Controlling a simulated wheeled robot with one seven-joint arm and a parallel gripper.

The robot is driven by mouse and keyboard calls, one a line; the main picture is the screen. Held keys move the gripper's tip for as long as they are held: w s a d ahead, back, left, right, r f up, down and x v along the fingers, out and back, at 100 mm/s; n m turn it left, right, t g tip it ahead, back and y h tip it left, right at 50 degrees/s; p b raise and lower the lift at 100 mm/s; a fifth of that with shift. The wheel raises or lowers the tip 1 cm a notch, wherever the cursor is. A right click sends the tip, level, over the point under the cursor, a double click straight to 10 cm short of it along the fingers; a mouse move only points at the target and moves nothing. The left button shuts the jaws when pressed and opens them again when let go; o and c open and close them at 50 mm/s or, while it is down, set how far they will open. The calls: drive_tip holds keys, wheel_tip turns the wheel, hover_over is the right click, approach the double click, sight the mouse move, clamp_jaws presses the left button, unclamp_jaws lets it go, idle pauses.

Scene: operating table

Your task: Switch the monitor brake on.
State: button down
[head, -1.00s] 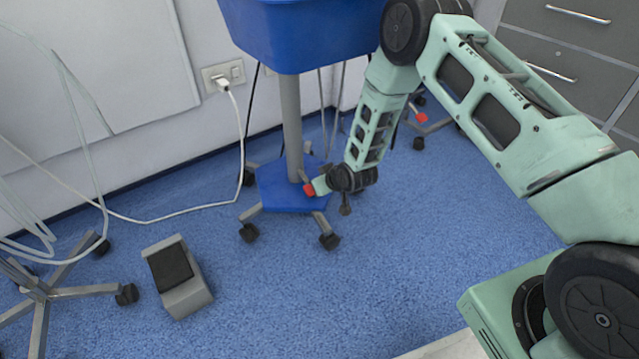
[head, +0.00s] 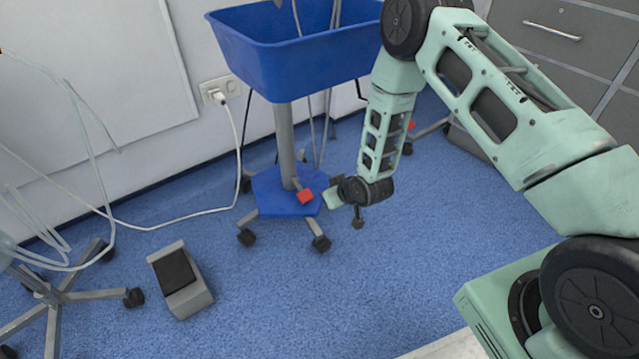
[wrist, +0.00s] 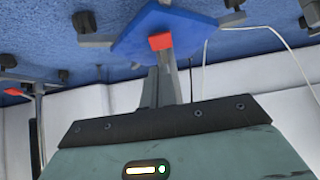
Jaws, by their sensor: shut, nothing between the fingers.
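The wheeled stand has a blue basket (head: 290,65), a grey pole and a blue hexagonal base (head: 275,203). A red brake pedal (head: 305,196) on a short grey lever sticks out at the base's front right. The red pedal (wrist: 160,41) also shows in the wrist view, which sees the stand upside down. My gripper (head: 330,199) is shut and empty, low above the floor. It is just right of the pedal, with a small gap showing between them. In the wrist view my gripper's green body fills the bottom; its fingertips are not clearly seen.
A grey foot pedal (head: 178,280) stands on the blue floor at left. A wheeled stand leg (head: 75,295) is at far left. A white cable (head: 239,150) runs from the wall socket. Another red pedal (head: 411,125) shows behind my arm. Grey drawers (head: 560,35) stand at back right.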

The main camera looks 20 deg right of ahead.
drive_tip(key=shift+s+d+r+p, duration=0.15)
drive_tip(key=shift+s+d+r, duration=0.1)
drive_tip(key=shift+s, duration=0.35)
drive_tip(key=shift+s+d+r+p, duration=0.1)
drive_tip(key=shift+s+r+p, duration=0.1)
drive_tip(key=shift+s, duration=0.35)
drive_tip(key=s+a+r+n+g+p, duration=0.1)
drive_tip(key=s+a+r, duration=0.25)
drive_tip(key=r, duration=0.35)
drive_tip(key=s+a+r+g+p, duration=0.1)
drive_tip(key=s+a+r+g, duration=0.1)
drive_tip(key=a+r, duration=0.35)
drive_tip(key=s+a+r+n+g+p, duration=0.1)
drive_tip(key=s+a+r, duration=0.15)
drive_tip(key=r, duration=0.65)
drive_tip(key=s+d+r+n+g+h+p, duration=0.1)
drive_tip(key=s+r+g+p, duration=0.1)
drive_tip(key=s+r, duration=0.85)
drive_tip(key=s+d+r+n+g+h+p, duration=0.1)
drive_tip(key=s+r+g, duration=0.2)
drive_tip(key=s+r, duration=0.75)
drive_tip(key=s+r+p, duration=0.1)
drive_tip(key=r+p, duration=1.5)
drive_tip(key=p, duration=0.2)
drive_tip(key=s+r+p, duration=0.2)
drive_tip(key=r+p, duration=1.4)
drive_tip(key=p, duration=0.3)
drive_tip(key=shift+s+r, duration=0.3)
drive_tip(key=shift+r, duration=0.05)
drive_tip(key=shift+a, duration=0.2)
